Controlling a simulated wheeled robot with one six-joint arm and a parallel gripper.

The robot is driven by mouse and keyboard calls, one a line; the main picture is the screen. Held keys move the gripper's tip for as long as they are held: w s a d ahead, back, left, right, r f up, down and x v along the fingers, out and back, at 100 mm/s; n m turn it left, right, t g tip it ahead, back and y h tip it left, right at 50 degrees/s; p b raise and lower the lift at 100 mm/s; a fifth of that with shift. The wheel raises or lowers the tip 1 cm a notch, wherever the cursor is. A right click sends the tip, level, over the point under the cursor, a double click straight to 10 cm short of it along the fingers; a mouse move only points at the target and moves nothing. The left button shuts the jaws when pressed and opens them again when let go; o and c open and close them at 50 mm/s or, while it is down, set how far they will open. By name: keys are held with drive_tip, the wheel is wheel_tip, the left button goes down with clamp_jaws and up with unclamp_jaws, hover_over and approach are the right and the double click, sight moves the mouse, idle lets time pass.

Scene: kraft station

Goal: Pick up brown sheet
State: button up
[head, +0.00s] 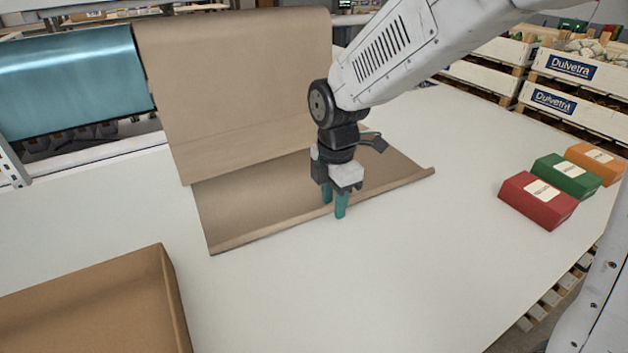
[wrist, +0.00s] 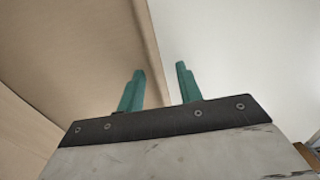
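The brown sheet (head: 290,200) lies on the white table with its front edge curled up. Behind it, brown paper hangs down from a roll (head: 235,80); I cannot tell whether the two are joined. My gripper (head: 335,208) points down over the sheet's front edge, right of its middle. In the wrist view the fingers (wrist: 160,82) show near the sheet's edge (wrist: 148,40), one over the sheet and the other over the white table. I cannot tell how high the tips are.
A red box (head: 537,203), a green box (head: 566,178) and an orange box (head: 597,163) stand at the right of the white table (head: 400,280). An open cardboard box (head: 165,300) is at the front left. A blue roll (head: 75,80) hangs at the back left. The front middle is clear.

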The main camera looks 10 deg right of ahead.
drive_tip(key=shift+f, duration=0.15)
drive_tip(key=shift+c, duration=0.2)
clamp_jaws()
